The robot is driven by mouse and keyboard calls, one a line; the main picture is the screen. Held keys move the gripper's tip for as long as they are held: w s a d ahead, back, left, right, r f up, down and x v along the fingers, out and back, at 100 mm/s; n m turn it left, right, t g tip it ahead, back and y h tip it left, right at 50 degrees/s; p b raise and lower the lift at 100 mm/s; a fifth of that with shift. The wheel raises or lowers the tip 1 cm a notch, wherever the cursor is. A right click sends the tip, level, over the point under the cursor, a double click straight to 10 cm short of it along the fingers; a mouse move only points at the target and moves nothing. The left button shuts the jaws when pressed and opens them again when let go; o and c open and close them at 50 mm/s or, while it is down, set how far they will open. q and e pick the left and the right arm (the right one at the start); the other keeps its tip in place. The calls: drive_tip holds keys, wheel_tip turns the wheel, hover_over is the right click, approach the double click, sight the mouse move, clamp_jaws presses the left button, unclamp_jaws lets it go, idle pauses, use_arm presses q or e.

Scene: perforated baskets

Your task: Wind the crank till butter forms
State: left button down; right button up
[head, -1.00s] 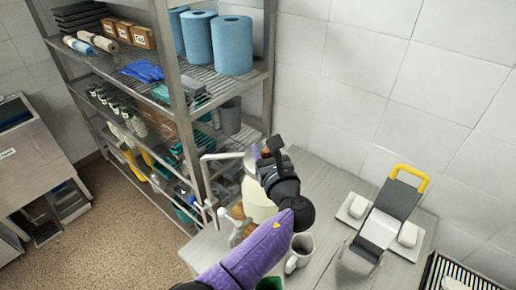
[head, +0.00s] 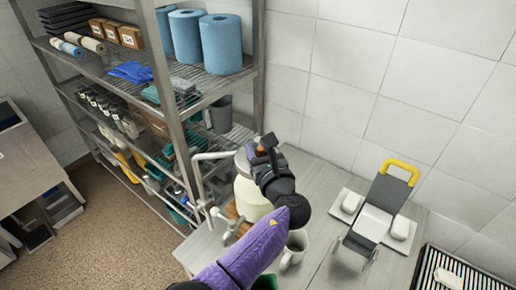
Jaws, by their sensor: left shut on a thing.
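The churn, a pale cream jar (head: 250,200) with a grey top, stands on the grey table beside the shelf rack. My left gripper (head: 264,148) is over the top of the churn, coming from the front with its purple arm. The rest of the crank is hidden behind the gripper. The inside of the jar cannot be made out, so butter is not visible. My right gripper is out of view.
A white mug (head: 301,243) stands right of the churn, partly behind my arm. A device with a yellow handle (head: 400,167) and a black slatted tray (head: 478,276) are farther right. A wire shelf rack (head: 176,115) stands close on the left.

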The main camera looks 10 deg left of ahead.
use_arm(q)
drive_tip(key=shift+f, duration=0.1)
idle(0.3)
drive_tip(key=shift+c, duration=1.9)
unclamp_jaws()
drive_tip(key=shift+a, duration=0.1)
